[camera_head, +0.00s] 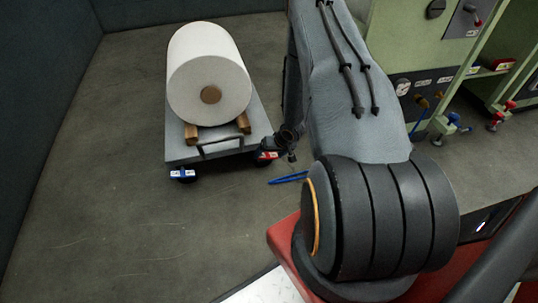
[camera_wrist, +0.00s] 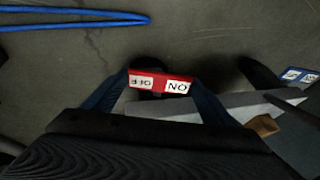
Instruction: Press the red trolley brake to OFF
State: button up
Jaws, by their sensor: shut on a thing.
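The red trolley brake (camera_wrist: 160,81) is a small red rocker with white OFF and ON labels, upside down in the wrist view. OFF is at its left and ON at its right; which side is pressed down I cannot tell. In the head view the red brake (camera_head: 267,155) is at the front right corner of the grey trolley (camera_head: 178,151). My gripper (camera_wrist: 161,77) has a dark finger on each side of the brake and is shut on it. In the head view my gripper (camera_head: 288,142) is small and dark beside that corner.
A large white roll (camera_head: 205,65) lies on wooden chocks on the trolley. A blue brake (camera_head: 182,174) is at the trolley's front left corner. A blue looped item (camera_head: 288,178) lies on the floor nearby. Green machinery (camera_head: 430,50) stands at the right. The floor at left is clear.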

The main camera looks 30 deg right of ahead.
dwell(0.3)
jog(key=o, duration=1)
jog(key=shift+o, duration=0.2)
jog(key=a+p+v, duration=0.1)
jog(key=p+v, duration=0.1)
jog(key=v, duration=0.5)
jog(key=shift+s+d+r+p, duration=0.15)
jog(key=shift+d+r+p, duration=0.25)
jog(key=shift+d, duration=0.1)
